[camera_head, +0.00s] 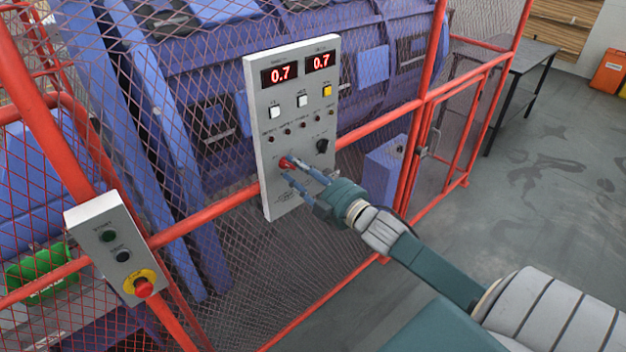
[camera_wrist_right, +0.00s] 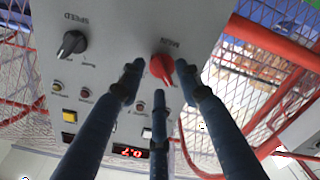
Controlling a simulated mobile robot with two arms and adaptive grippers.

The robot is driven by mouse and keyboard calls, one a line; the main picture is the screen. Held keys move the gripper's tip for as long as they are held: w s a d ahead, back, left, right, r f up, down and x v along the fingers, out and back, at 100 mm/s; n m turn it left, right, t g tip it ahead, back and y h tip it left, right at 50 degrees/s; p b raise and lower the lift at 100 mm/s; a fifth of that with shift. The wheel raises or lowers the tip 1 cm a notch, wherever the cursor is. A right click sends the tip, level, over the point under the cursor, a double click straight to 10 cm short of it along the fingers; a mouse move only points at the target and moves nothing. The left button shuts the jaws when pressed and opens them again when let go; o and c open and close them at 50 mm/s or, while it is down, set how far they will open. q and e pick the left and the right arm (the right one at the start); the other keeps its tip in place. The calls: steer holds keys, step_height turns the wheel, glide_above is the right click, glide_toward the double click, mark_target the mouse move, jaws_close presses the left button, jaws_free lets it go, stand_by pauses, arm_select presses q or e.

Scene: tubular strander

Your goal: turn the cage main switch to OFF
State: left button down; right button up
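The control panel (camera_head: 292,120) is a grey box on the red cage frame, with two displays reading 0.7. The main switch is a red knob (camera_head: 286,162) low on the panel, and it also shows in the right wrist view (camera_wrist_right: 163,70) under the word MAIN. My right gripper (camera_head: 289,169) is at the panel front. In the right wrist view its dark fingers are spread, with one fingertip on each side of the red knob and small gaps showing. I cannot tell whether they touch it. The knob's position marks are too small to read. My left gripper is out of view.
A black speed knob (camera_wrist_right: 72,44) sits beside the main switch. Several small buttons and lamps line the panel. A smaller box with a red emergency button (camera_head: 143,287) is at lower left. Red mesh fencing surrounds the blue machine (camera_head: 215,75). A dark table (camera_head: 528,62) stands at back right.

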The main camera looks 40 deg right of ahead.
steer(key=s, duration=1.1)
steer(key=shift+s+d, duration=0.15)
steer(key=shift+d, duration=0.3)
steer(key=s+d+f+m+g+h+b, duration=0.2)
steer(key=d+f, duration=0.1)
steer(key=f, duration=0.9)
steer(key=s+d+f+m+g+h+b, duration=0.1)
steer(key=d+f+m+g, duration=0.15)
steer(key=f, duration=0.95)
steer(key=s+a+f+m+g+b, duration=0.1)
steer(key=s+f+g, duration=0.15)
steer(key=f, duration=0.65)
steer(key=s+f+m+g+b, duration=0.1)
steer(key=s+f, duration=0.3)
steer(key=f, duration=0.5)
steer(key=s+a+f+g+b, duration=0.2)
steer(key=s+a+f, duration=0.4)
steer(key=s+f, duration=0.4)
steer(key=s+a+f+g+y+b, duration=0.1)
steer(key=s+a+f+g+b, duration=0.1)
steer(key=s+a+f+g, duration=0.2)
steer(key=s+a+f+m+g+b, duration=0.1)
steer(key=s+a+f+g+b, duration=0.1)
steer(key=s+a+f, duration=0.7)
steer(key=s+f+g, duration=0.1)
steer(key=s+f, duration=0.6)
steer(key=f, duration=0.2)
steer(key=shift+s+a+f+y, duration=0.2)
steer(key=shift+s+a+y, duration=0.1)
steer(key=shift+y, duration=0.1)
